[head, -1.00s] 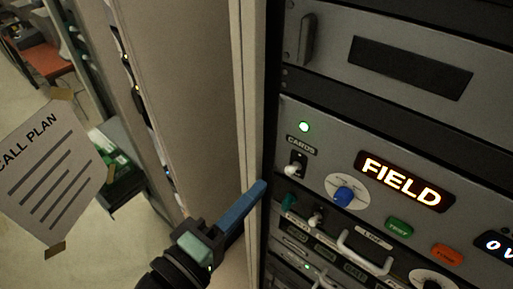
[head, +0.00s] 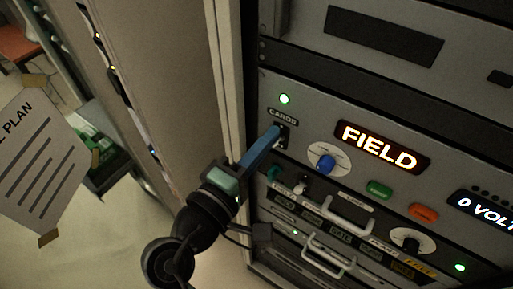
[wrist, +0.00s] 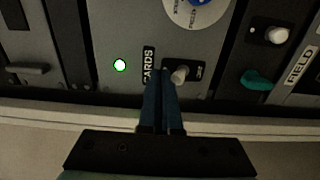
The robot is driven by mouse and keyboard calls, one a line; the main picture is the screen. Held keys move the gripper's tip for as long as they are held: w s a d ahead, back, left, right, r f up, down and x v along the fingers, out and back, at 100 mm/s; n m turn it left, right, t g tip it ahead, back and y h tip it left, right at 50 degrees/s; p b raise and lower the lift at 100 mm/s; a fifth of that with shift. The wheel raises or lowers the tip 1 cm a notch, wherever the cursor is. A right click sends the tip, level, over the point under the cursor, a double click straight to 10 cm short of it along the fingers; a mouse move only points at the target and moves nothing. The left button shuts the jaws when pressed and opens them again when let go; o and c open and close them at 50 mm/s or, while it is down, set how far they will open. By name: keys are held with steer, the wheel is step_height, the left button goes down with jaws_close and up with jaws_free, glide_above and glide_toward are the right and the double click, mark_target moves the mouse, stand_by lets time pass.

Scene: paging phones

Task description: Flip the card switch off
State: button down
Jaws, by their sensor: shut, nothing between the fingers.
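The card switch is a small toggle with a pale tip on a dark plate (head: 284,138), under the CARDS label (head: 283,117) on the grey rack panel. In the wrist view its pale toggle (wrist: 180,74) shows just past the fingertips. A green lamp (head: 285,99) above the label is lit. My gripper (head: 276,131) has blue fingers, shut together and empty. Its tips are at the switch in the head view and cover part of it. In the wrist view the fingertips (wrist: 160,84) are right beside the toggle; I cannot tell if they touch it.
A blue knob (head: 326,163), a lit FIELD display (head: 380,148), and green (head: 379,189) and orange (head: 424,212) buttons are to the right. A teal toggle (head: 274,172) and a handle (head: 346,214) are below. The rack's frame edge (head: 226,80) stands to the left.

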steer(key=shift+w+d, duration=0.25)
steer(key=shift+w, duration=0.2)
steer(key=shift+f, duration=0.1)
steer(key=v, duration=0.8)
steer(key=shift+b, duration=0.3)
stand_by(1.0)
steer(key=shift+s+f, duration=0.1)
stand_by(0.4)
